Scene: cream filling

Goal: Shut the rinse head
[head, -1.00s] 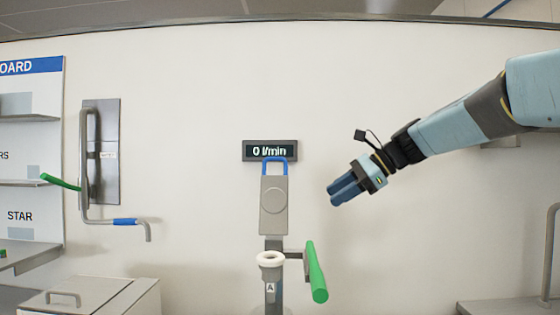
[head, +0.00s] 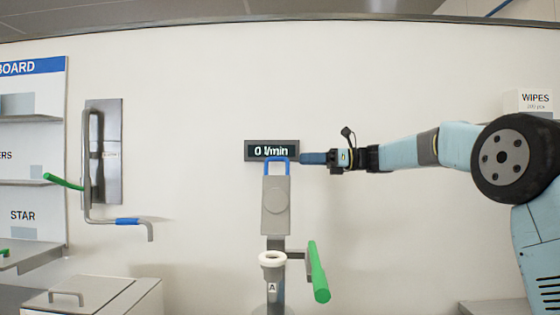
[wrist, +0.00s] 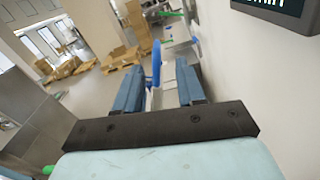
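The rinse head is a grey upright plate (head: 275,222) with a round boss, standing above a white ring (head: 272,259) on a grey post. A blue loop handle (head: 277,160) tops the plate; in the wrist view the blue handle (wrist: 156,62) shows edge-on. My gripper (head: 303,158) comes in from the right, level with the handle, its fingertips close to the handle's right side. In the wrist view my gripper (wrist: 159,78) is open, with the handle lined up in the gap, seemingly just beyond the fingertips. Contact cannot be told.
A display (head: 271,150) reading 0 l/min is on the wall behind the handle. A green lever (head: 318,272) sticks out right of the post. A wall pipe with a blue sleeve (head: 127,221) and a lidded grey box (head: 90,296) are to the left. The wall right of the plate is bare.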

